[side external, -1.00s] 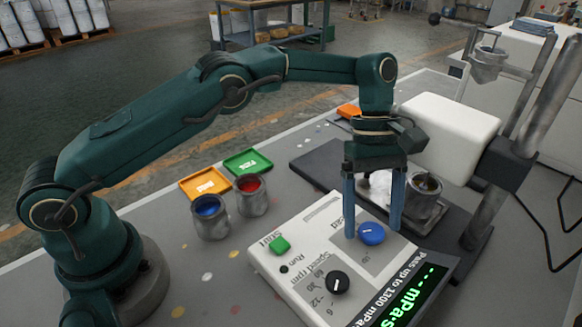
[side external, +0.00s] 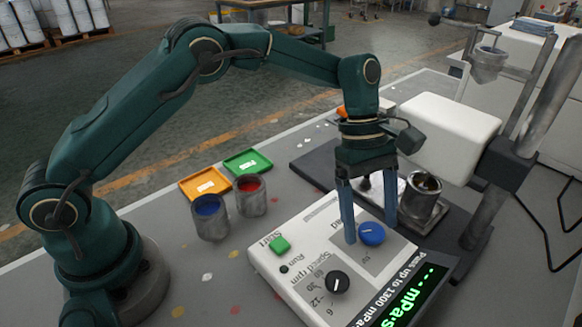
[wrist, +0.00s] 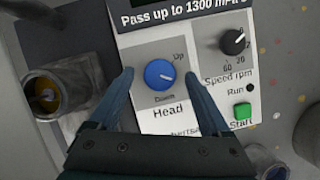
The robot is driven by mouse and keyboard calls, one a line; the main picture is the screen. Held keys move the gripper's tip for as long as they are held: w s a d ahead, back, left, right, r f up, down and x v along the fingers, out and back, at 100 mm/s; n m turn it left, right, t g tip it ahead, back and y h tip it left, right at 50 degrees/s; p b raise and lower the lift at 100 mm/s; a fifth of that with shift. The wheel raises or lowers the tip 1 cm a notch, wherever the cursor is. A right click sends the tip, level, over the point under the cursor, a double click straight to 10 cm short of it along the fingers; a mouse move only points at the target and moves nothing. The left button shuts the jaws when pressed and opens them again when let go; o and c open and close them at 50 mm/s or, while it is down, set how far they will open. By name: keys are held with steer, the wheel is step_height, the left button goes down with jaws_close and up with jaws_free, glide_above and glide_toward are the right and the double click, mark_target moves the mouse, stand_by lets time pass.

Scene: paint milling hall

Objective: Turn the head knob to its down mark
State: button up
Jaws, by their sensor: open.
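The blue head knob (side external: 371,233) sits on the pale control panel (side external: 318,222). In the wrist view the knob (wrist: 160,73) shows a small light pointer mark at its right, lower side. The "Up" label (wrist: 180,57) is at its upper right and the "Down" label (wrist: 165,99) is below it. The pointer appears to lie between the two labels. My gripper (side external: 370,236) is open above the panel, tilted, with one finger on each side of the knob. In the wrist view the gripper (wrist: 158,77) fingers stand apart from the knob, with gaps on both sides.
A black speed knob (side external: 337,283), a green start button (side external: 279,245) and a lit display (side external: 405,300) are on the same panel. A metal cup (side external: 424,203) stands behind, near the white instrument head (side external: 445,137). Blue (side external: 210,217) and red (side external: 250,195) paint pots stand left.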

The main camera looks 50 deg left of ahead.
steer(key=n+t, duration=0.1)
steer(key=n, duration=0.2)
steer(key=shift+s, duration=0.2)
steer(key=s+a+r+m+t, duration=0.1)
steer(key=s+a+r+t, duration=0.2)
steer(key=r, duration=0.5)
steer(key=s+a+r+m+t, duration=0.1)
steer(key=s+a+r, duration=0.1)
steer(key=a+r, duration=0.45)
steer(key=s+a+f+m+t+y, duration=0.1)
steer(key=s+a+f+m+y, duration=0.1)
steer(key=s+m, duration=0.4)
steer(key=s+a+f+m+t+y, duration=0.1)
steer(key=s+a+m, duration=0.3)
steer(key=m, duration=0.5)
steer(key=s+f+y, duration=0.1)
steer(key=s, duration=0.1)
steer(key=shift+s+a+f, duration=0.2)
steer(key=shift+s+a, duration=0.1)
steer(key=shift+s, duration=0.05)
steer(key=shift+w, duration=0.1)
